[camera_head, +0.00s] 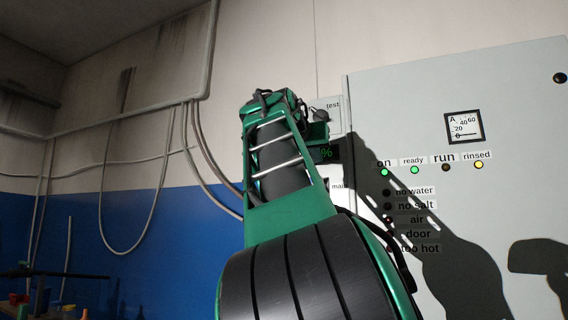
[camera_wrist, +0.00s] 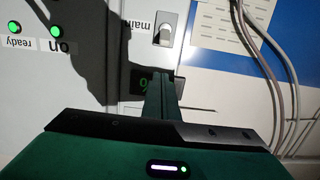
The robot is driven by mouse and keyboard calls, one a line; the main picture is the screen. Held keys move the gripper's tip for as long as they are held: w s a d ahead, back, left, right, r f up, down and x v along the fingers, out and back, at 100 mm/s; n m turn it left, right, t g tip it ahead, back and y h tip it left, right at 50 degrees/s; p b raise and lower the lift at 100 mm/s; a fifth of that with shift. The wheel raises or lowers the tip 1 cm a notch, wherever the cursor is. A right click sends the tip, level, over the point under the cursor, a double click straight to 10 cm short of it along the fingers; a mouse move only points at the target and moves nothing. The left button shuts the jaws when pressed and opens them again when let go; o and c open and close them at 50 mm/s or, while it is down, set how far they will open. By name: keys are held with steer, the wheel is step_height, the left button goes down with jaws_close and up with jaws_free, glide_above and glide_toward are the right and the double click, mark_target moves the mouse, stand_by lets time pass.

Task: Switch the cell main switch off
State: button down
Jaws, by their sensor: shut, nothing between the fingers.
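The main switch (camera_wrist: 164,30) is a small lever on a pale plate beside the label "main" (camera_wrist: 141,22), upside down in the wrist view. In the head view the "main" label (camera_head: 338,186) shows at the cabinet's left edge, with my arm covering most of the switch. I cannot tell the lever's position for certain. My gripper (camera_wrist: 163,76) is shut and empty. Its fingertips are by the dark display with a green "%" (camera_wrist: 144,84), apart from the switch in the picture. In the head view my arm largely hides the fingers.
The grey cabinet (camera_head: 520,120) carries green "on" (camera_head: 384,172) and "ready" (camera_head: 414,170) lamps, a yellow "rinsed" lamp (camera_head: 478,165), dark fault lamps and a meter (camera_head: 464,127). A "test" knob (camera_head: 318,114) sits above the display. Grey cables (camera_head: 176,150) hang on the left wall.

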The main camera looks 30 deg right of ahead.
steer(key=shift+x, duration=0.9)
steer(key=shift+f, duration=0.2)
steer(key=f, duration=0.1)
steer(key=s+a+f, duration=0.1)
steer(key=f, duration=0.1)
steer(key=shift+s+a+f, duration=0.1)
steer(key=shift+a+f, duration=0.05)
steer(key=shift+a, duration=0.05)
